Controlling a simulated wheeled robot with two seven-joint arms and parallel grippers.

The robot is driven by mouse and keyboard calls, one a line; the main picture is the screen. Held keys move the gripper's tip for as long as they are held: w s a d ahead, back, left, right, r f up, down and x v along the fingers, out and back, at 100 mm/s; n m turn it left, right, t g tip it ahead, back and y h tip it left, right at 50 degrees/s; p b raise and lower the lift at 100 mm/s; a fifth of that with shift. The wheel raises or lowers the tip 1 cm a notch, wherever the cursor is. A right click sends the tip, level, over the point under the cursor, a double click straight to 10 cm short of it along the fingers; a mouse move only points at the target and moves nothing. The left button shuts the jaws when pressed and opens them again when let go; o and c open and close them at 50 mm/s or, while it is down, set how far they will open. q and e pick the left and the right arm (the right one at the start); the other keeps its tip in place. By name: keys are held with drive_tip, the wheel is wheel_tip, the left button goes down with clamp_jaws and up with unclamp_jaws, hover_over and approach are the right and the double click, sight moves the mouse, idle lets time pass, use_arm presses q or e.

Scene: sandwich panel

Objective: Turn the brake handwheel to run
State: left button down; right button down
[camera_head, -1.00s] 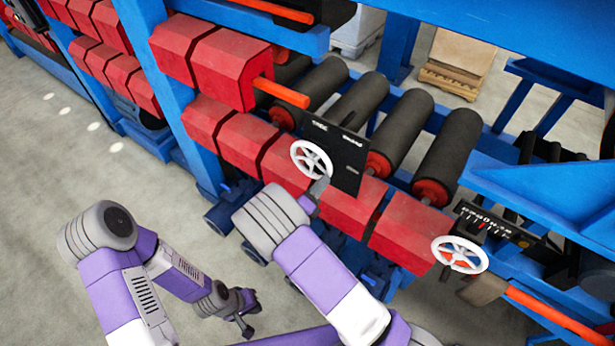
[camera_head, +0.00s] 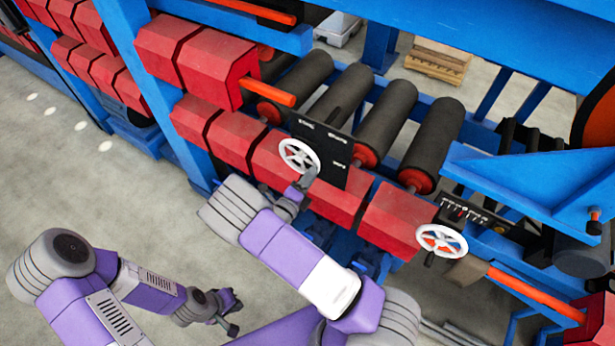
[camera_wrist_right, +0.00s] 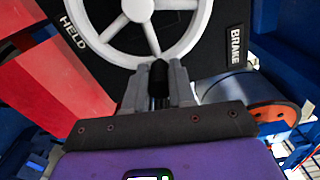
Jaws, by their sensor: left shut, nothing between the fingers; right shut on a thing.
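The white spoked brake handwheel (camera_head: 299,156) is on a black panel (camera_head: 333,165) in front of the rollers. In the right wrist view the handwheel (camera_wrist_right: 140,22) fills the top, with HELD lettering on the left and a BRAKE label (camera_wrist_right: 236,45) on the right. My right gripper (camera_head: 309,178) is at the wheel's lower right rim. In the wrist view its fingers (camera_wrist_right: 158,88) are shut on the wheel's black handle (camera_wrist_right: 159,76). No RUN marking is readable. My left gripper (camera_head: 233,315) is shut and empty, low over the floor, away from the wheel.
A second white handwheel (camera_head: 441,240) with a scale plate (camera_head: 466,212) stands to the right. Red guards (camera_head: 235,137) and dark rollers (camera_head: 384,119) surround the panel. An orange bar (camera_head: 525,290) juts out at lower right. The floor (camera_head: 60,180) at left is clear.

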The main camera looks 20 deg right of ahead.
drive_tip(key=c, duration=0.9)
unclamp_jaws()
drive_tip(key=shift+c, duration=0.2)
drive_tip(key=b+v, duration=0.1)
drive_tip(key=v, duration=0.6)
drive_tip(key=shift+s+a, duration=0.2)
drive_tip(key=shift+f, duration=0.1)
